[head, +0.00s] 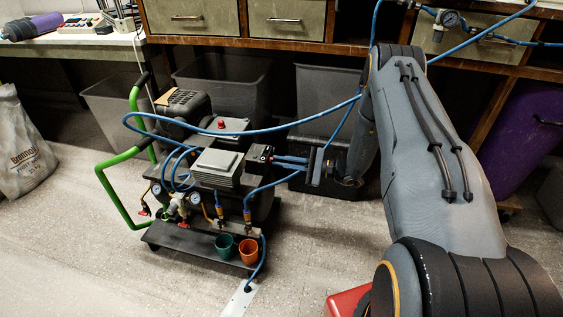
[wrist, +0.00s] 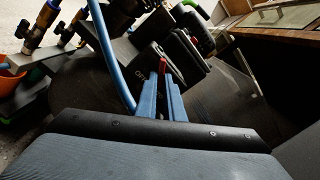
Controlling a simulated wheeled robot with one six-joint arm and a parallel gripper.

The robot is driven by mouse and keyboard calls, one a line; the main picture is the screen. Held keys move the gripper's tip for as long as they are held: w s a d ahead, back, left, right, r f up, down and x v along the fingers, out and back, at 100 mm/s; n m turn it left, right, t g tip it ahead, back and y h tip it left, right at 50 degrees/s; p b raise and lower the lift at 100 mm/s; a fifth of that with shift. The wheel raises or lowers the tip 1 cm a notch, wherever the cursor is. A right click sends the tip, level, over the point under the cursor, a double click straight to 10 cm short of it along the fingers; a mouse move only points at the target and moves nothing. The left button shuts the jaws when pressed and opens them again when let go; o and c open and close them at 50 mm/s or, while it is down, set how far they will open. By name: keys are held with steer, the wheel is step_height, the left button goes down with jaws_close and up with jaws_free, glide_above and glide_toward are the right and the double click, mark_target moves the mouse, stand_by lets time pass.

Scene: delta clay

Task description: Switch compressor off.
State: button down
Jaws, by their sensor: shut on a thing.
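The compressor (head: 215,168) stands on the floor left of centre in the head view, with a green tube frame and grey box on top. Its small black switch box (head: 260,152) is on the right side, facing my arm. My gripper (head: 276,161) reaches it from the right with two blue fingers. In the wrist view the red switch lever (wrist: 163,66) stands at the tips of my gripper (wrist: 165,78), which is shut on it. White lettering, seemingly "OFF", shows beside the lever. The fingers partly hide the lever's base.
A blue hose (head: 300,122) arcs from the compressor toward my arm. Orange (head: 248,251) and green (head: 224,245) cups stand on the compressor's lower shelf. Dark bins (head: 325,95) stand under the bench behind. A red object (head: 345,301) lies near my base. Floor at front left is clear.

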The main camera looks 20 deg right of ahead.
steer(key=c, duration=1.9)
jaws_free()
steer(key=shift+o, duration=0.2)
steer(key=p+v, duration=0.1)
steer(key=v, duration=0.7)
steer(key=shift+p, duration=0.3)
